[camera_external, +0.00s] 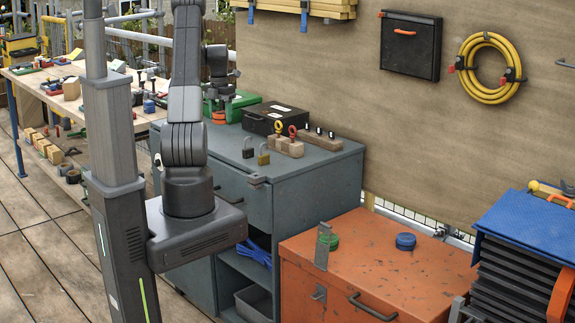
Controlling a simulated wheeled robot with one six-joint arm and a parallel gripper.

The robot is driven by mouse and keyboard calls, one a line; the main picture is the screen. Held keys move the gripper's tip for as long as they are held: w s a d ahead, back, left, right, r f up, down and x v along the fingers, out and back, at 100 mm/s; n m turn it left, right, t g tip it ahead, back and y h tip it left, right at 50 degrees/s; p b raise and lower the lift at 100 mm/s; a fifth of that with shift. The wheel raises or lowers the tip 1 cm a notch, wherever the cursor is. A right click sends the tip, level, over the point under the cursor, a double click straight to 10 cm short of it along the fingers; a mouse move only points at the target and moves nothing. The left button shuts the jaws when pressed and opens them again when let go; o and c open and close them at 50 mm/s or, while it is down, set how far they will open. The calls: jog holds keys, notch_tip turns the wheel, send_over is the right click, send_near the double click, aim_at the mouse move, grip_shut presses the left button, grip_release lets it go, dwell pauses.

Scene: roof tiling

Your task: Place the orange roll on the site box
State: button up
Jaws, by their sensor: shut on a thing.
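My gripper (217,101) is beyond my upright arm links, over the far left part of the grey cabinet. It is shut on the orange roll (218,117), of which a small part shows at the fingertips, in front of a green case. I cannot tell whether the roll touches the cabinet top. The site box (380,275) is a worn orange-red chest at the lower right, well apart from my gripper. A green roll (330,241) and a blue roll (405,241) lie on its lid.
The grey cabinet (312,165) carries a black case (273,118), padlocks and wooden blocks. A grey metal bracket (323,246) stands at the chest's left edge. A blue-topped stack (530,225) is at right. The lid's middle and front are bare.

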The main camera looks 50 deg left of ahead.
jog(key=shift+r, duration=1.6)
notch_tip(320, 180, up, 4)
jog(key=shift+w+d+r, duration=0.1)
jog(key=shift+w, duration=0.05)
jog(key=w+d+m+b, duration=0.3)
jog(key=w+d+m, duration=0.2)
jog(key=w+d, duration=0.7)
jog(key=w+d+m+b, duration=0.45)
jog(key=w+d, duration=0.25)
jog(key=d, duration=0.9)
jog(key=w+d+m+b, duration=0.25)
jog(key=d+m, duration=0.45)
jog(key=d, duration=1.8)
jog(key=m+b, duration=0.7)
jog(key=m, duration=0.3)
send_over(415, 291)
jog(key=shift+n, duration=0.25)
notch_tip(415, 291, down, 36)
